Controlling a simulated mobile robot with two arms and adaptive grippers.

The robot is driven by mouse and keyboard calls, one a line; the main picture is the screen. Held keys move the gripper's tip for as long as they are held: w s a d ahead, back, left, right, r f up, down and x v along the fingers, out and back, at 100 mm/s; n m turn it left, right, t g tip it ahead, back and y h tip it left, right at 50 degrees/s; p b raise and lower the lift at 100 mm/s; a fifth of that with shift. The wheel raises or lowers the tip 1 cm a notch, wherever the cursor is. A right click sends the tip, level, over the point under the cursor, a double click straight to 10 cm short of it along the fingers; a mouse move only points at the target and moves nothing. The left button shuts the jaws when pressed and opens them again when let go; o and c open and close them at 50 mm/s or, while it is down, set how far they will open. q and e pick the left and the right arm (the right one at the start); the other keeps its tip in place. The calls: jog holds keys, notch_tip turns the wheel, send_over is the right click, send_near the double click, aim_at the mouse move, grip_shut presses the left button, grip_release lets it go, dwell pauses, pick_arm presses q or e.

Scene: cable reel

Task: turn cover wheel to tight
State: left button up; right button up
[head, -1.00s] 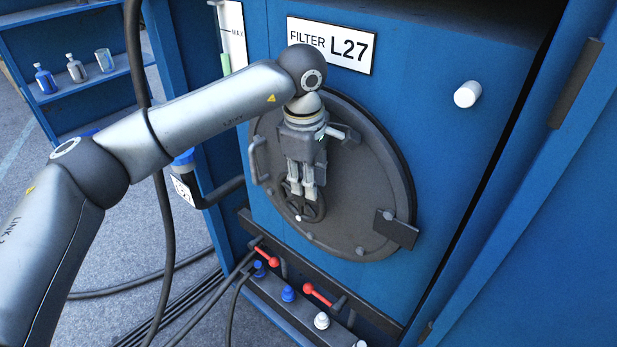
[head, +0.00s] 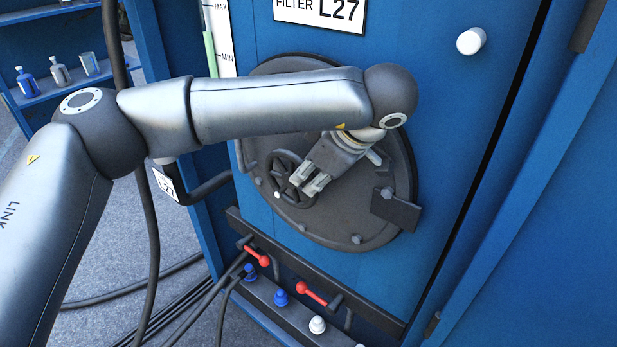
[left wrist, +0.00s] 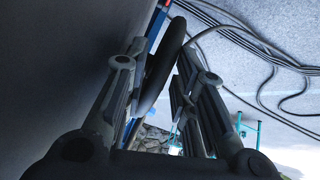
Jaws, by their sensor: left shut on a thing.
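The cover wheel (head: 285,178) is a small dark spoked handwheel on the round dark cover (head: 345,215) of the blue cabinet. A small pale knob (head: 277,195) shows at its lower left. My left gripper (head: 306,187) comes in slanted from the upper right and is shut on the wheel's right side, hiding part of it. In the left wrist view, my left gripper's fingers (left wrist: 155,85) stand on either side of the dark curved wheel rim (left wrist: 165,62). My right gripper is in neither view.
A bracket (head: 395,208) sits at the cover's right edge. Below are red levers (head: 311,293) and blue and white knobs on a ledge. A white knob (head: 471,41) sticks out at the upper right. Black hoses (head: 150,240) hang at the left.

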pick_arm(q)
jog(key=shift+d+f+y, duration=0.1)
jog(key=shift+f+y, duration=0.05)
jog(key=shift+y, duration=0.15)
jog(key=o, duration=0.7)
jog(key=v, duration=1.2)
jog(key=shift+s, duration=0.2)
jog(key=shift+f, duration=0.1)
